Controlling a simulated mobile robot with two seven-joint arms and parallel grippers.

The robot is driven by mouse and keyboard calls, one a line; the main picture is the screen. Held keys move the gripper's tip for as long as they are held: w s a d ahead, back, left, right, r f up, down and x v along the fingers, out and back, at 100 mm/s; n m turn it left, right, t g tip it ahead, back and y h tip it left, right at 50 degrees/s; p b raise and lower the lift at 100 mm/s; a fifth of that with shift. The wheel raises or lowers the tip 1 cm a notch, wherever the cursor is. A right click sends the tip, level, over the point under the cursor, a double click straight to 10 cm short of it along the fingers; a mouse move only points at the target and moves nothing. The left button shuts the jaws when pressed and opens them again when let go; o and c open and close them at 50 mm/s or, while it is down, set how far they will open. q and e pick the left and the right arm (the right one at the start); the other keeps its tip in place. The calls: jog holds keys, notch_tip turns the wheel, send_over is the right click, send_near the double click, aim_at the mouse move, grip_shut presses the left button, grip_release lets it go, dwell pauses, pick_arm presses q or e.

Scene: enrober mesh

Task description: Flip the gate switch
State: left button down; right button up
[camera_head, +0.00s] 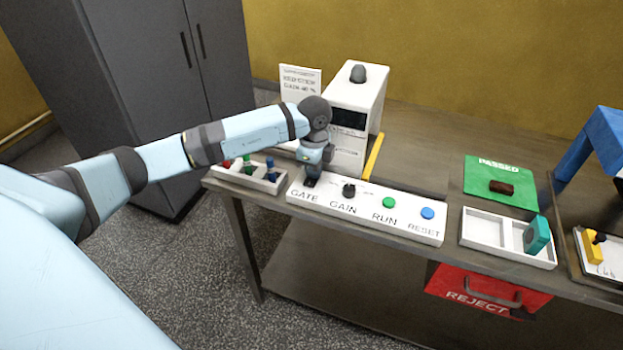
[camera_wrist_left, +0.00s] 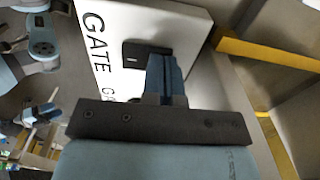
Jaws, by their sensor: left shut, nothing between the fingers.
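The white control panel (camera_head: 366,217) stands along the table's front edge, with printed labels GATE, GAIN, RUN and RESET. The gate switch sits at its left end above the word GATE; my gripper mostly covers it in the head view. In the left wrist view its black plate (camera_wrist_left: 132,57) shows beside the GATE lettering, partly behind the fingers. My left gripper (camera_head: 312,176) points down over the switch, shut and empty. Its blue fingers also show in the left wrist view (camera_wrist_left: 165,75). Touching or apart, and the lever's position, I cannot tell. My right gripper is not in view.
Behind the panel stands a white machine (camera_head: 358,100) with a yellow strip (camera_head: 374,157). A tray (camera_head: 236,176) of coloured pieces lies left of the panel. Right are a white divided tray (camera_head: 484,230) and a green PASSED mat (camera_head: 490,172). A red REJECT bin (camera_head: 470,284) hangs below.

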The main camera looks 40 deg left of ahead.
pick_arm(q)
jog(key=shift+r, duration=0.1)
jog(key=shift+r+p, duration=2.65)
jog(key=shift+r, duration=0.8)
